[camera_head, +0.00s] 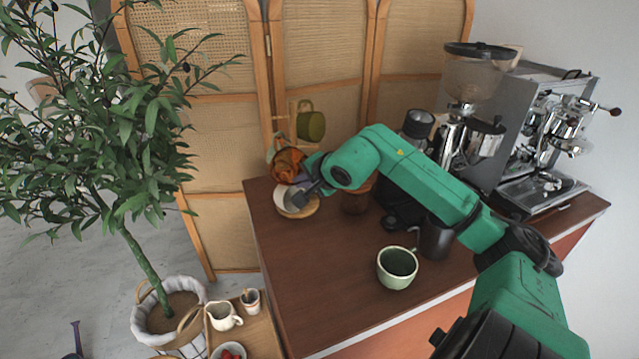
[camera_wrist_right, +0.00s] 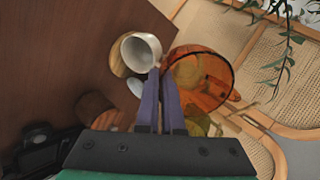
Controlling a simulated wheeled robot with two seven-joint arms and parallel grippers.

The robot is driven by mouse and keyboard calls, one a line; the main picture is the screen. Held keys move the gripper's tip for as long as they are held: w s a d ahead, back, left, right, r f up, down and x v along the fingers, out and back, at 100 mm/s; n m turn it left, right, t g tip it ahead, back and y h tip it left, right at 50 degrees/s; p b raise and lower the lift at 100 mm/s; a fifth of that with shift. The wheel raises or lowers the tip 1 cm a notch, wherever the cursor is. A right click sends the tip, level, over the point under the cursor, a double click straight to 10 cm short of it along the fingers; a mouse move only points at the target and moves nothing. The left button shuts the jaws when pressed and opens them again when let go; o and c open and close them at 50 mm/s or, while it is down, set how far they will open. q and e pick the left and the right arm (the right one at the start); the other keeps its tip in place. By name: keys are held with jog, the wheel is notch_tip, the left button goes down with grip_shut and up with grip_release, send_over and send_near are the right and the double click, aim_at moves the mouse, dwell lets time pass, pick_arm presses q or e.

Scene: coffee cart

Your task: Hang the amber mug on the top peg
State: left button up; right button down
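The amber mug (camera_head: 287,165) is orange and see-through, above the far left corner of the counter. It also shows in the right wrist view (camera_wrist_right: 205,80), larger than the white mug behind it. My right gripper (camera_head: 306,187) is beside it; in the wrist view its purple fingers (camera_wrist_right: 160,78) are close together at the mug's near side and appear shut on it. The exact grip spot is unclear. An olive mug (camera_head: 312,126) hangs at a wooden peg (camera_head: 280,117) behind. The rest of the rack is largely hidden. My left gripper is out of view.
A white mug (camera_head: 285,203) on a round wooden coaster (camera_head: 303,212) stands just below the gripper. A green mug (camera_head: 397,267), a dark mug (camera_head: 435,240) and an espresso machine (camera_head: 545,130) are farther right. The counter's left front (camera_head: 310,290) is clear.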

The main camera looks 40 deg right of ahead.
aim_at(300, 152)
jog(key=shift+w+a+r+n+t+y+p, duration=0.25)
jog(key=shift+w+a+r+n+y, duration=0.15)
jog(key=shift+w+r, duration=0.35)
jog(key=shift+w+a+r+n+t+y+p, duration=0.25)
jog(key=shift+w+a+r, duration=0.25)
jog(key=shift+r, duration=0.45)
jog(key=shift+w+a+r+n+t+y+p, duration=0.2)
jog(key=shift+w+a+r+n+y, duration=0.15)
jog(key=shift+w+r, duration=0.4)
jog(key=shift+w+d, duration=0.15)
jog(key=shift+d, duration=0.5)
jog(key=shift+w+d, duration=0.15)
jog(key=shift+d, duration=0.5)
jog(key=shift+w+d+f+p, duration=0.15)
jog(key=shift+w+d+p, duration=0.05)
jog(key=shift+d, duration=0.5)
jog(key=shift+w+d+f+p, duration=0.15)
jog(key=shift+d+p, duration=0.05)
jog(key=shift+d, duration=0.5)
jog(key=shift+d+f+b, duration=0.5)
jog(key=shift+d+b, duration=0.25)
jog(key=shift+b, duration=0.45)
jog(key=c, duration=1)
grip_release()
jog(key=shift+s, duration=0.1)
